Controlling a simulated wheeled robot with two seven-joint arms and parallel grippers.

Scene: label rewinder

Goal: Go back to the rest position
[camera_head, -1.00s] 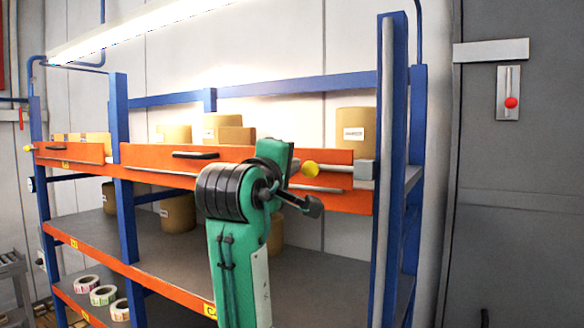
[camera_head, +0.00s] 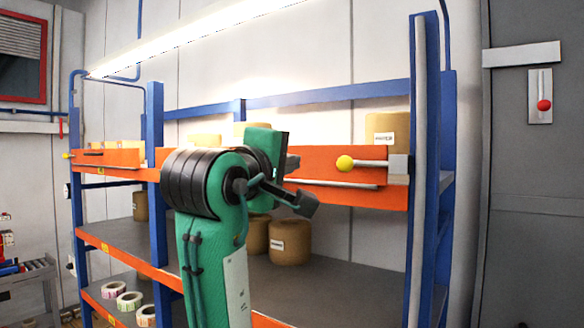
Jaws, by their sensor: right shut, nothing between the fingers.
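My right arm, green with black ribbed joints, rises from the bottom middle and bends away from me at the top. My right gripper (camera_head: 293,163) shows only in small part past the dark plate at the arm's end. It is shut and holds nothing that I can see. In the picture it overlaps the orange front of the rack's upper shelf; I cannot tell the distance between them. My left gripper is not in view.
A blue-framed rack (camera_head: 153,200) with orange shelf fronts stands ahead. A yellow knob (camera_head: 345,163) sticks out at the upper shelf. Brown rolls (camera_head: 290,242) and small label rolls (camera_head: 129,301) sit on lower shelves. A grey door (camera_head: 530,230) is at right.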

